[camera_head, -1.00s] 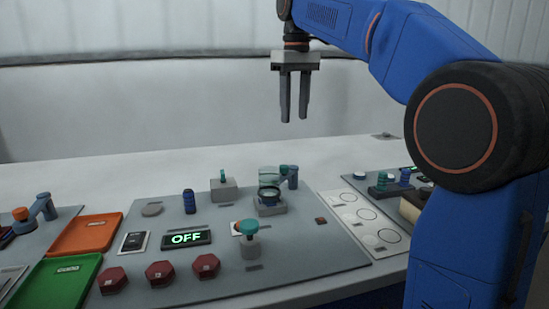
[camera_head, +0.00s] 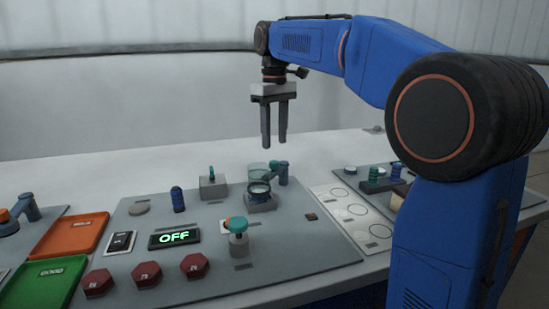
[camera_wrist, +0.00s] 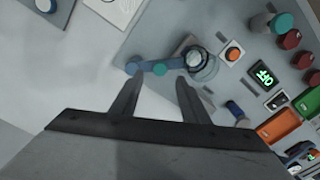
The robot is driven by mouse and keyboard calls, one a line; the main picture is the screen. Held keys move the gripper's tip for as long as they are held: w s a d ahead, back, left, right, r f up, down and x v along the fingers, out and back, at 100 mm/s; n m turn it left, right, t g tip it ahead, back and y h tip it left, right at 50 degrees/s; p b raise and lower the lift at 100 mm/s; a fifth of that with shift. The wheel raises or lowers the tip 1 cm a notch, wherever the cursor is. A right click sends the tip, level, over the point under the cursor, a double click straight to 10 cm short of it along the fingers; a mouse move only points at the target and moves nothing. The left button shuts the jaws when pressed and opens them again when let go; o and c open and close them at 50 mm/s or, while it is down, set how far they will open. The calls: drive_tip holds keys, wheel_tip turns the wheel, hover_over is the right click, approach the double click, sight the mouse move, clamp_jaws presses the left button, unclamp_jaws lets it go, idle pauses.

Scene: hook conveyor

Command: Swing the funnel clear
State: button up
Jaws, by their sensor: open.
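The clear, greenish funnel (camera_head: 257,170) is above a small grey stand (camera_head: 262,203) near the back of the grey panel. A blue swing arm with a teal-topped post (camera_head: 280,172) stands right beside it. In the wrist view the funnel (camera_wrist: 207,68) lies to the right of the blue arm (camera_wrist: 146,66), over a round ring. My gripper (camera_head: 274,143) is open and empty, pointing down above and just behind the funnel and its arm. In the wrist view its fingers (camera_wrist: 159,84) flank the line to the teal knob, apart from it.
A sign (camera_head: 174,238) reads OFF in green. Several red hexagonal pieces (camera_head: 146,274) line the front. A teal-topped knob (camera_head: 238,227) stands before the funnel. Orange (camera_head: 70,236) and green trays (camera_head: 45,281) lie left. A dark blue cylinder (camera_head: 178,199) and a grey box (camera_head: 213,187) stand nearby.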

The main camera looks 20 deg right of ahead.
sight(275, 162)
wheel_tip(275, 162, down, 7)
drive_tip(key=shift+r, duration=0.1)
idle(0.4)
clamp_jaws()
